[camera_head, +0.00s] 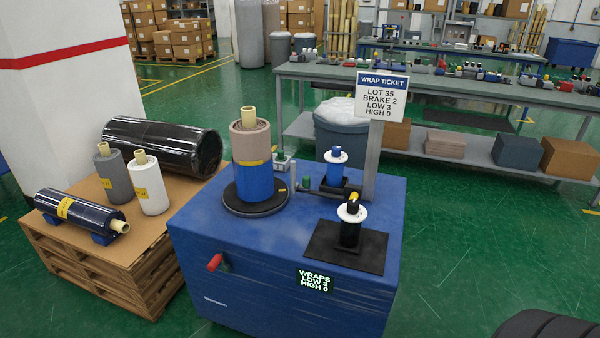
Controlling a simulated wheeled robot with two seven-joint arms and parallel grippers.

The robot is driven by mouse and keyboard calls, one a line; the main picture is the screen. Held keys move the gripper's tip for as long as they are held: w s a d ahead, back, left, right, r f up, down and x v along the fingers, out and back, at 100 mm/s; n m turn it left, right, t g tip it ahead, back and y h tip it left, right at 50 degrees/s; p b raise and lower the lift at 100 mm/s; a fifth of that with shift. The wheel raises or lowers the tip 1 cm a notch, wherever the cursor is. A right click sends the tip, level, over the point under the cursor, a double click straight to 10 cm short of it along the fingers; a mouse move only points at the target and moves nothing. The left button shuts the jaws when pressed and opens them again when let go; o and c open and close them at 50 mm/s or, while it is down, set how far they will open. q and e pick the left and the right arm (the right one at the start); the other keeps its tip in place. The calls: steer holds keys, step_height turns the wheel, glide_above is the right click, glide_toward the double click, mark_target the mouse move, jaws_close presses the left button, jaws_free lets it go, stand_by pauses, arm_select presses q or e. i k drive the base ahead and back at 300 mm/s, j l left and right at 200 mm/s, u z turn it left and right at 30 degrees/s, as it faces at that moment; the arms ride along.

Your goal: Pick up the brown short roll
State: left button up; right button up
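A brown roll (250,142) stands upright on a round black turntable (283,198) on top of the blue machine (200,222). Its lower part is blue, a yellow label crosses its middle, and a pale core sticks out of its top. It is the only brown roll I see. A sign (381,97) reads "WRAP TICKET, LOT 35, BRAKE 2, LOW 3, HIGH 0". The display (314,281) on the machine's front reads "WRAPS LOW 3 HIGH 0". Neither of my grippers is in view.
A wooden pallet stand (95,246) at left holds a grey roll (115,177), a white roll (150,188), a dark blue roll (75,212) lying down and a large black roll (160,146). Two spools, blue-and-white (336,166) and black-and-white (351,226), stand right of the turntable.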

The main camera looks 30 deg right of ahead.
mark_target(250, 136)
steer(key=i+j+z, duration=0.15)
steer(key=i, duration=0.25)
steer(key=i+j+z, duration=0.15)
steer(key=i, duration=0.25)
steer(key=i+j+z, duration=0.15)
steer(key=i, duration=0.25)
